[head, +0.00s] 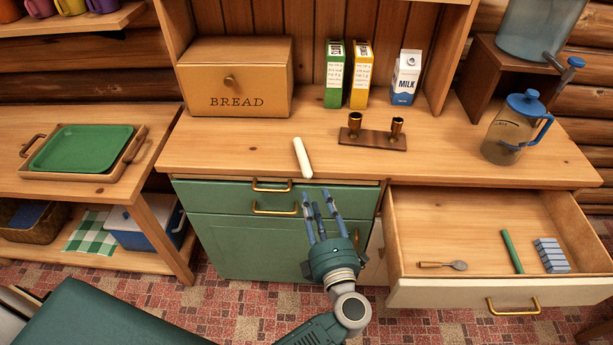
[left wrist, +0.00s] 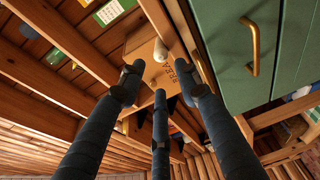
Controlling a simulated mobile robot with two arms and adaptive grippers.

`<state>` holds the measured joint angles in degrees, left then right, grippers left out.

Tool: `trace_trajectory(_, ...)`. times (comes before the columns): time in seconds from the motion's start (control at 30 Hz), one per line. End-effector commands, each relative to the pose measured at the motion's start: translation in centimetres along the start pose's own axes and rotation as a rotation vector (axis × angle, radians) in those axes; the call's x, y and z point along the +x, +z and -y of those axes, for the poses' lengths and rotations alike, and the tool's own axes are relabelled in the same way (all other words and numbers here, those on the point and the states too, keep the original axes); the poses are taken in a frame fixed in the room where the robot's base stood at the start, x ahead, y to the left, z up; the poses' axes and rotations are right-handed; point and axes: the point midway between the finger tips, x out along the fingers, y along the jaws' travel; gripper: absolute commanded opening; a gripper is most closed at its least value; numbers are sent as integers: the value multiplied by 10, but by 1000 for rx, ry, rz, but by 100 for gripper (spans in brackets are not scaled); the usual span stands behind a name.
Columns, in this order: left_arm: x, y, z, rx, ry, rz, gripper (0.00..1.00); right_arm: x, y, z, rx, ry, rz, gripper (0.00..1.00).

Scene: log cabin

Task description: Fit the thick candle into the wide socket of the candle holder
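A thick white candle (head: 302,158) lies on the counter with one end at the front edge. In the left wrist view the candle (left wrist: 160,49) shows end-on beyond the fingers. The left socket (head: 355,122) looks slightly wider than the right socket (head: 397,126); both look empty. My left gripper (head: 320,197) is open and empty, in front of the green drawers, below and just right of the candle. Its spread fingers (left wrist: 165,85) show in the left wrist view. My right gripper is not in view.
The bread box (head: 237,77), cartons and a pitcher (head: 513,127) stand on the counter. Counter between candle and holder is clear.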

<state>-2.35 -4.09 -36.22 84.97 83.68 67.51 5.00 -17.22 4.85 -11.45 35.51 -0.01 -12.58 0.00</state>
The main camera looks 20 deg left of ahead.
Motion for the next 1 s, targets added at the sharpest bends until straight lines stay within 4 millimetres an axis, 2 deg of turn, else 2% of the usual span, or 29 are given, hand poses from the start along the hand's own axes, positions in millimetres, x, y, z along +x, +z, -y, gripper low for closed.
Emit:
trace_trajectory(0.3, 48, 0, 0, 4, 6, 1, 33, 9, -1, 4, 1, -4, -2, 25)
trace_trajectory(0.5, 72, 0, -1, 4, 5, 0, 33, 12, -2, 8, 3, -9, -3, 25)
trace_trajectory(0.7, 86, 0, -1, 3, 4, 1, 33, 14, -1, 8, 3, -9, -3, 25)
trace_trajectory(1.0, 88, 0, -2, 3, 4, 1, 33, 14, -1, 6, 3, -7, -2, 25)
